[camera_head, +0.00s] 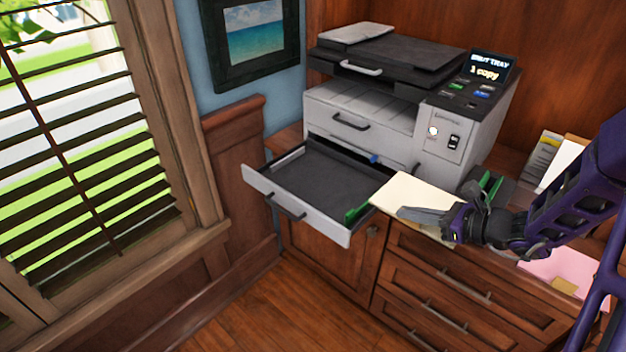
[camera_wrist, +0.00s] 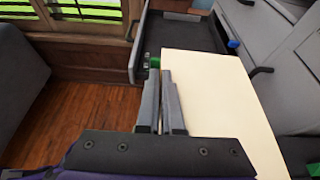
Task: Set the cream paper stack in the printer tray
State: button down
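The cream paper stack (camera_head: 405,192) is held flat at the right of the open printer tray, its left corner close to the tray's right edge. In the wrist view the cream paper stack (camera_wrist: 212,95) extends forward on the right side of the fingers. My gripper (camera_head: 425,215) is shut on the stack's near-left edge; in the wrist view its fingers (camera_wrist: 167,105) are nearly together there. The printer tray (camera_head: 262,183) is pulled out, dark inside and empty, with a green guide at its front right and a blue tab at the back. It also shows in the wrist view (camera_wrist: 137,60).
The grey printer (camera_head: 365,105) stands on a wood cabinet (camera_head: 330,222) with drawers. Right of it are a dark holder with green items (camera_head: 487,188), papers (camera_head: 545,155) and a pink sheet (camera_head: 560,268). A blinded window (camera_head: 75,150) is at left. Space above the tray is clear.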

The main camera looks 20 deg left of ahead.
aim_at(322, 185)
jog(key=i+j, duration=0.1)
jog(key=j, duration=0.35)
jog(key=i+j, duration=0.15)
jog(key=j, duration=0.35)
jog(key=i+j, duration=0.1)
jog(key=j, duration=0.35)
